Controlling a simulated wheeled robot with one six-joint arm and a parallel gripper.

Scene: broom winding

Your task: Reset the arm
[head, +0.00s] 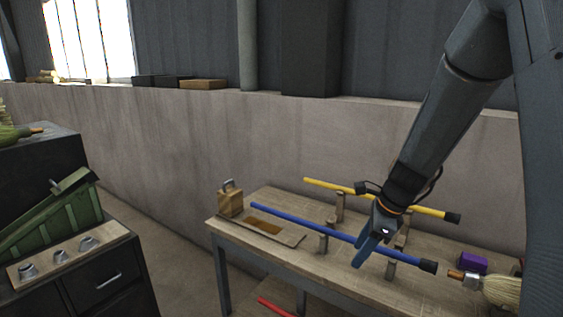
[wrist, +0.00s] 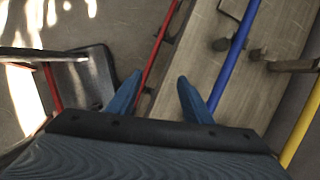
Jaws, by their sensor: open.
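My gripper (head: 368,243) is at the end of my dark arm, above the workbench, near the blue pole. In the wrist view its two blue fingers (wrist: 158,92) are spread apart with nothing between them. The blue pole (head: 300,228) lies across wooden supports on the bench; it also shows in the wrist view (wrist: 234,55), to the right of the fingers. The yellow pole (head: 335,186) lies behind it on supports. In the head view the gripper overlaps part of the blue pole; I cannot tell the exact gap.
A red pole (head: 275,307) lies low by the bench. A dark cabinet (head: 100,283) with a green box (head: 50,222) stands left.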

